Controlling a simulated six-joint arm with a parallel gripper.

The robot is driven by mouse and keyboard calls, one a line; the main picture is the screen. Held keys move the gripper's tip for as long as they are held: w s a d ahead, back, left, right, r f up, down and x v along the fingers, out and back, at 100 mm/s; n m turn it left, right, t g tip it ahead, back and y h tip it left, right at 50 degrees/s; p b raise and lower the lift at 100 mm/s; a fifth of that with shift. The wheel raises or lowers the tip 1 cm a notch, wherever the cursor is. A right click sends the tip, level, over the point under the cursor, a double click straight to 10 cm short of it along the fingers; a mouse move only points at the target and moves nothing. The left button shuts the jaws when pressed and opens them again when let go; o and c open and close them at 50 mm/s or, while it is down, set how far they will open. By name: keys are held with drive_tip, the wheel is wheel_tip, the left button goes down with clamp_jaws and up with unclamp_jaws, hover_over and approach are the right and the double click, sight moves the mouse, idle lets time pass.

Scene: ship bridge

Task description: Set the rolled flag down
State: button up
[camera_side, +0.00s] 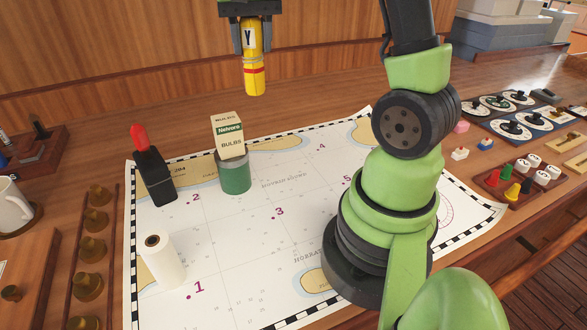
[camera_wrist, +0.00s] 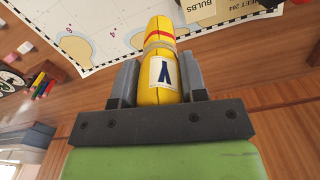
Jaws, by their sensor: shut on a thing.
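The rolled flag (camera_side: 254,62) is a yellow upright roll with a red band, a string tie and a white label marked Y. My gripper (camera_side: 250,38) is shut on its upper part and holds it in the air, above and behind the far edge of the chart as seen in the side view. In the wrist view the rolled flag (camera_wrist: 162,62) sits between the two grey fingers of my gripper (camera_wrist: 160,82), with its lower end pointing away from the camera. Nothing touches its lower end.
On the chart (camera_side: 262,270) stand a bulbs box (camera_side: 228,136) on a green cylinder (camera_side: 235,176), a black holder with a red top (camera_side: 152,172) and a white roll (camera_side: 162,262). A mug (camera_side: 12,205) and brass pieces (camera_side: 92,248) are left. The chart's middle near 3 is clear.

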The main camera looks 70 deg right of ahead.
drive_tip(key=s+d+m, duration=0.5)
drive_tip(key=d+m, duration=0.1)
drive_tip(key=d, duration=0.1)
drive_tip(key=shift+a+f, duration=0.15)
drive_tip(key=shift+f, duration=5.1)
drive_tip(key=shift+a+f, duration=0.1)
drive_tip(key=shift+f, duration=5.15)
drive_tip(key=shift+f, duration=0.15)
drive_tip(key=o, duration=1)
drive_tip(key=shift+c, duration=0.2)
